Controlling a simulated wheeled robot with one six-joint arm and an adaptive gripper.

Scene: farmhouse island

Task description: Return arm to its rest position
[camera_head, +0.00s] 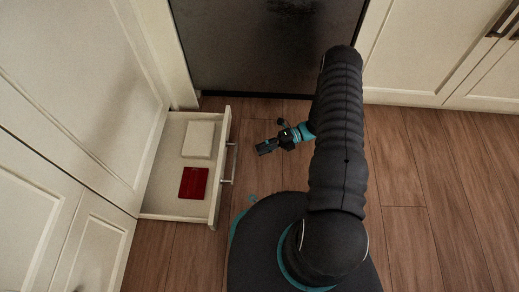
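My arm (340,130) stretches up from my dark base and hides part of the floor and of the dark appliance front behind it. My gripper (264,147) is at the end of the arm, pointing left. It hangs over the wooden floor, to the right of the open drawer and apart from its handle. It is small and dark here, and I cannot tell whether its fingers are open or shut. I see nothing clearly held in it.
An open drawer (222,168) juts out from the white cabinets on the left. A white block (198,139) and a red flat item (193,183) lie inside. A dark appliance front (265,60) stands ahead. The wooden floor (430,190) on the right is clear.

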